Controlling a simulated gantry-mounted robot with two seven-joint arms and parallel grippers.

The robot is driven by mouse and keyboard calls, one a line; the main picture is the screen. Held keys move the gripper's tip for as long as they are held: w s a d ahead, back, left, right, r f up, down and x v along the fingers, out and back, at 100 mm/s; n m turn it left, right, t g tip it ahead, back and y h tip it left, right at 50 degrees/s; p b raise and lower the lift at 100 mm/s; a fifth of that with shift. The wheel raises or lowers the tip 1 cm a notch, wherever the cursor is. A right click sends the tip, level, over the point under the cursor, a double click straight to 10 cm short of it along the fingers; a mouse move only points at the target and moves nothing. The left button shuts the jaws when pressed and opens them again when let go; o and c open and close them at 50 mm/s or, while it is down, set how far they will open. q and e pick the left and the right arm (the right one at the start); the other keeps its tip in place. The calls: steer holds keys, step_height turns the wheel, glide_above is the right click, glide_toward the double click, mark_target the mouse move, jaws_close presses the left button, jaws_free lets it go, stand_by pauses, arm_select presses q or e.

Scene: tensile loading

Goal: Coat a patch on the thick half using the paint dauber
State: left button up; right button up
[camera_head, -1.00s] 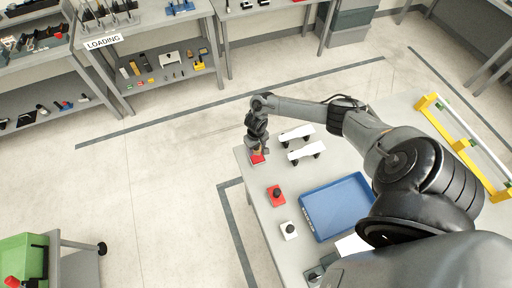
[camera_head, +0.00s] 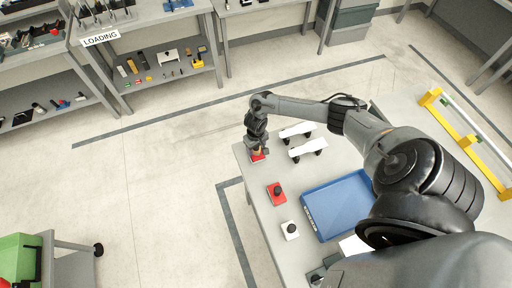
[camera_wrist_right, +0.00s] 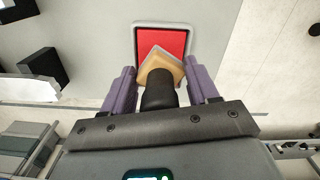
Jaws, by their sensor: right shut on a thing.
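Two white pieces on dark supports, one farther (camera_head: 297,131) and one nearer (camera_head: 308,148), lie right of the gripper. I cannot tell which has the thick half. My left gripper is out of view.
A red block with a black knob (camera_head: 277,194) and a white block with a black knob (camera_head: 290,230) stand along the table's left edge. A blue tray (camera_head: 310,222) lies beside them. A yellow frame (camera_head: 466,142) stands at the table's far right.

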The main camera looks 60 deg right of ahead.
steer(key=shift+f, duration=0.1)
stand_by(0.4)
steer(key=shift+f, duration=0.35)
stand_by(1.1)
steer(key=shift+f, duration=0.1)
stand_by(0.6)
stand_by(0.5)
step_height(320, 180, up, 6)
steer(key=p, duration=0.8)
steer(key=shift+r, duration=0.25)
steer(key=shift+r+p, duration=0.3)
steer(key=shift+p, duration=0.05)
